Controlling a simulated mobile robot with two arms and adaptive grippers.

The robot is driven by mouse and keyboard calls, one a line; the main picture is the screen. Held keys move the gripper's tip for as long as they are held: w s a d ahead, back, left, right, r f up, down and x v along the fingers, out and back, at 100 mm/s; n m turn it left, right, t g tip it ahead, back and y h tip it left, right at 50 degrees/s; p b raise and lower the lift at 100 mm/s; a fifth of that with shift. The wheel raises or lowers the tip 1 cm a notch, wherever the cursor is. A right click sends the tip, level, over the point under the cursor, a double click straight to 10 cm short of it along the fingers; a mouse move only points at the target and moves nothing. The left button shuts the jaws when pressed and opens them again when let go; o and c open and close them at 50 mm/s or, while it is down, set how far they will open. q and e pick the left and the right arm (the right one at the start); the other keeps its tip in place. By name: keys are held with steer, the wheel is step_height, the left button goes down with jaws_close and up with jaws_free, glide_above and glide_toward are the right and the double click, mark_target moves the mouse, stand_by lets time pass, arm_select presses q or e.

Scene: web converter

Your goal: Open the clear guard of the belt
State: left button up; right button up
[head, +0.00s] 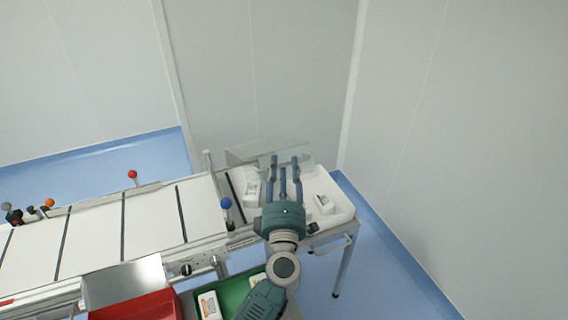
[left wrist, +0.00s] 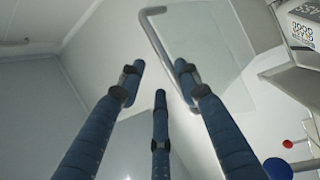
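The clear guard (head: 243,153) is a see-through panel at the right end of the belt (head: 150,220), partly behind my fingers in the head view. It looks tilted up; I cannot tell how far it is open. In the left wrist view the clear guard (left wrist: 215,40) is at the upper right, with a grey bent bar handle (left wrist: 153,30) along its edge. My left gripper (head: 284,163) reaches to the guard with its three fingers spread and nothing between them. In the left wrist view the gripper (left wrist: 158,72) has its fingertips close to the handle; contact is unclear. My right gripper is not in view.
A white tray (head: 343,207) with small packs stands on a legged stand right of the belt. A blue knob (head: 226,203) and a red knob (head: 132,174) rise beside the belt. A red bin (head: 140,306) and green tray (head: 236,297) are in front. Walls stand behind and right.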

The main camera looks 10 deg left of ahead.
arm_select(q)
steer(key=s+d+r+p, duration=0.1)
steer(key=s+p, duration=0.3)
steer(key=s, duration=0.4)
steer(key=shift+s+d+r, duration=0.3)
steer(key=shift+r, duration=0.6)
